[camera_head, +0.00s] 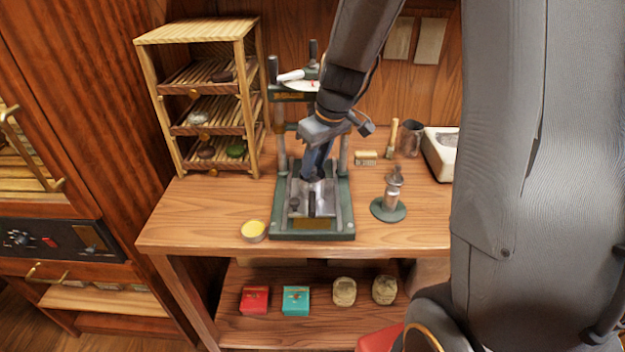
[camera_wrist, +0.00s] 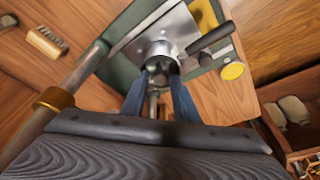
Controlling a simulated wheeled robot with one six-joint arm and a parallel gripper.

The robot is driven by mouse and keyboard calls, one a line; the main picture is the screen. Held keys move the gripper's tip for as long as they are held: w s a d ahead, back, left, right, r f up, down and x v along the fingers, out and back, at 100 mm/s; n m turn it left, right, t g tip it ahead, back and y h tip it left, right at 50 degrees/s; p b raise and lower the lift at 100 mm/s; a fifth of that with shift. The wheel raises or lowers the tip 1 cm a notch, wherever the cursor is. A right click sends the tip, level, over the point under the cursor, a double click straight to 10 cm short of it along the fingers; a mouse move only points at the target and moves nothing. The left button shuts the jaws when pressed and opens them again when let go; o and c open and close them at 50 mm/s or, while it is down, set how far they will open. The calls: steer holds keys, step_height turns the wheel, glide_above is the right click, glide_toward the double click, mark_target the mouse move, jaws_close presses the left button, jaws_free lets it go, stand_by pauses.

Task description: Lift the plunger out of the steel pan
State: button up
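The steel pan (camera_head: 327,192) sits on the green base of the press, and its dark handle points to the front. In the wrist view the pan (camera_wrist: 178,28) lies ahead of my gripper, with its handle to the right. The plunger (camera_wrist: 161,52) stands in the pan as a round steel piece with a darker knob. My gripper (camera_wrist: 162,77) has its two blue fingers on either side of the knob. Whether they touch it is unclear. In the head view my gripper (camera_head: 315,178) points down over the pan and hides most of the plunger.
The press's posts (camera_head: 281,155) rise close beside my gripper. A yellow tin (camera_head: 253,231) stands front left, a small steel tool on a green stand (camera_head: 389,207) to the right. A brush (camera_head: 366,158) lies behind. A slatted rack (camera_head: 185,150) is left. The table's front is mostly clear.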

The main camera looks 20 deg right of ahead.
steer(key=shift+f, duration=0.15)
jaws_close()
stand_by(0.4)
